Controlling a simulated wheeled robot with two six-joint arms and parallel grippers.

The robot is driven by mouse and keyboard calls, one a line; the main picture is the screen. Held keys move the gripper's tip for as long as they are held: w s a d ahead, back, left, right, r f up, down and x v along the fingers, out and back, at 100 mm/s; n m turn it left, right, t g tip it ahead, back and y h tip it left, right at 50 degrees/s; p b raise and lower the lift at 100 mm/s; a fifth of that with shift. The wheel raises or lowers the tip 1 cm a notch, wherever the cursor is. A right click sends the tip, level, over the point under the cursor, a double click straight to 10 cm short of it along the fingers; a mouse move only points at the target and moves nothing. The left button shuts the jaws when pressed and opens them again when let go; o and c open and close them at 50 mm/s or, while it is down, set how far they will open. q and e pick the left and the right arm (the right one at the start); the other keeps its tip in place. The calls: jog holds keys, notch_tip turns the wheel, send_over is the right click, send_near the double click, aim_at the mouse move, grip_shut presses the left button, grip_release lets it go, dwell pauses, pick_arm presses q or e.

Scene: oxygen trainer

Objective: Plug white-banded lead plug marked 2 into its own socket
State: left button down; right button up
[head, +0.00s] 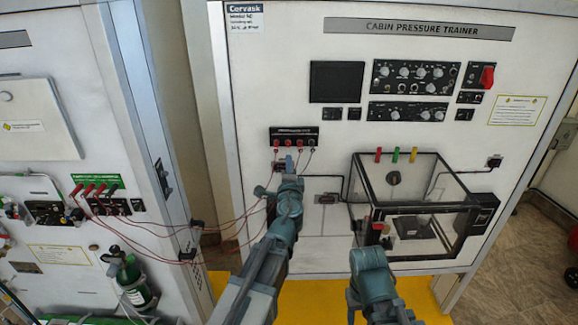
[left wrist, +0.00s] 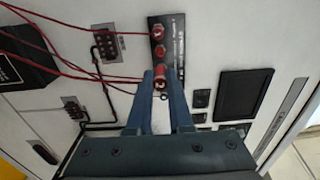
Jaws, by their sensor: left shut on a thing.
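My left gripper (head: 289,163) is in front of the trainer panel, just below the black socket strip (head: 294,132). In the left wrist view its fingers (left wrist: 161,86) are shut on a red lead plug (left wrist: 160,76) at the strip. A pale ring shows near its end, but no number is readable. I cannot tell whether the plug is seated in a socket or just in front of it. Two more red ends (left wrist: 157,29) sit in line along the strip (left wrist: 177,42). My right arm is at the lower centre in the head view; its fingertips are not clear.
Thin red leads (head: 225,222) hang between the left cabinet and the panel. Red plugs (head: 88,189) stand on the left cabinet's green-labelled block (head: 98,184). A clear black-framed chamber (head: 440,180) projects from the panel at the right, near my right arm.

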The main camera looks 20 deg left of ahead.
pick_arm(q)
jog(key=x, duration=0.6)
dwell(0.5)
jog(key=shift+x, duration=1.35)
dwell(1.3)
jog(key=c, duration=0.7)
grip_release()
jog(key=shift+c, duration=0.2)
jog(key=shift+s, duration=0.15)
jog(key=v, duration=1.3)
jog(key=shift+s, duration=0.3)
jog(key=shift+d, duration=0.1)
